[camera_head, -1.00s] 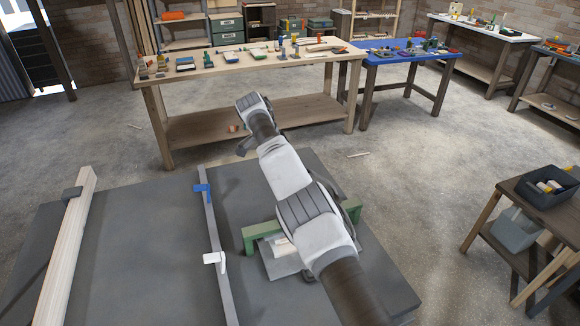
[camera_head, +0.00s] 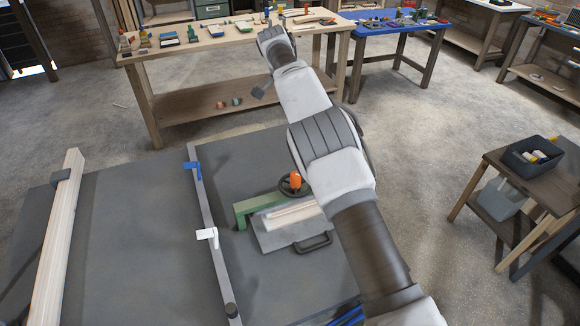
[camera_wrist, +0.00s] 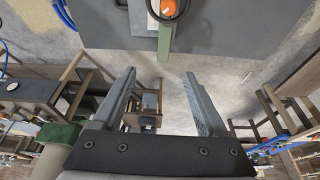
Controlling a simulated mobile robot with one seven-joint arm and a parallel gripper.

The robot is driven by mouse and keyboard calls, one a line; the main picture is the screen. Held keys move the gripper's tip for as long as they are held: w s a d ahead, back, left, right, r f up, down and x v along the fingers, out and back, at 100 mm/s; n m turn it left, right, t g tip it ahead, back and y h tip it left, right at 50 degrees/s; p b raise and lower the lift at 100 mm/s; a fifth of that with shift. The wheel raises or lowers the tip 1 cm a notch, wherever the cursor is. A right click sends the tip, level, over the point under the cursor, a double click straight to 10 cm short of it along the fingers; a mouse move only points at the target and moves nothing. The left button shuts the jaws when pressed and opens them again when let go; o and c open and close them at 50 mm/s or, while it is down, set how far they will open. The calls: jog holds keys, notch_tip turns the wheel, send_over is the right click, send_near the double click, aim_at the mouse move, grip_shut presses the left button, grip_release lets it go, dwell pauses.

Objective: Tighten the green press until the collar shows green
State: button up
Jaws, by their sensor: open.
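The green press (camera_head: 250,207) stands on the dark grey bench top, its green beam lying across a grey plate (camera_head: 290,238) with pale strips. A dark handwheel (camera_head: 284,191) with an orange knob (camera_head: 295,181) sits at the press, just left of my arm. In the wrist view the orange knob (camera_wrist: 168,7) and green beam (camera_wrist: 164,45) are at the top edge, beyond my fingertips. My gripper (camera_wrist: 159,73) is open and empty, apart from the wheel. I cannot make out the collar or its colour.
A grey rail (camera_head: 208,235) with a blue clamp (camera_head: 193,169) and a white clamp (camera_head: 207,235) runs left of the press. A pale timber (camera_head: 58,240) lies farther left. A side table (camera_head: 540,190) with a dark bin (camera_head: 533,157) stands right. Floor lies between benches.

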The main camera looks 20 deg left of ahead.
jog(key=s+d+r+n+y+b, duration=0.1)
jog(key=s+d+r+n, duration=0.1)
jog(key=s+d+r, duration=0.5)
jog(key=s+d+r+n+y+b, duration=0.25)
jog(key=d+r, duration=0.65)
jog(key=d, duration=0.5)
jog(key=s+d+f+n+t+b, duration=0.2)
jog(key=s+d+f, duration=0.15)
jog(key=s, duration=0.65)
jog(key=s+d+f+n+t+b, duration=0.1)
jog(key=s+d+f+n, duration=0.2)
jog(key=s, duration=0.6)
jog(key=n+t+y+b, duration=0.8)
jog(key=t+y+b, duration=0.15)
jog(key=b, duration=1.75)
send_near(294, 172)
jog(key=x, duration=1.2)
jog(key=shift+f, duration=0.35)
